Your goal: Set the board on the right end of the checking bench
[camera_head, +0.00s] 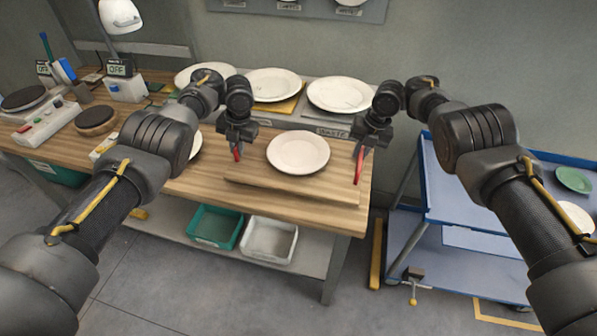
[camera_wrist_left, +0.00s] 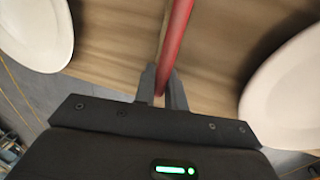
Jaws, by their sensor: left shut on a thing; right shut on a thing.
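The wooden board (camera_head: 300,190) is over the right end of the wooden checking bench (camera_head: 345,222), level or nearly so, with a white plate (camera_head: 298,152) on it. Whether it touches the bench top is hard to tell. My left gripper (camera_head: 237,148) is shut on the red handle at the board's left side; in the left wrist view the red handle (camera_wrist_left: 177,45) runs between the fingers (camera_wrist_left: 160,88). My right gripper (camera_head: 361,156) is shut on the red handle at the right side.
White plates (camera_head: 272,84) stand in a row behind the board. Another plate (camera_head: 195,146) is partly hidden by my left arm. Hotplates, meters and a lamp (camera_head: 120,16) fill the bench's left. Bins (camera_head: 216,227) sit below. A blue cart (camera_head: 470,190) stands right.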

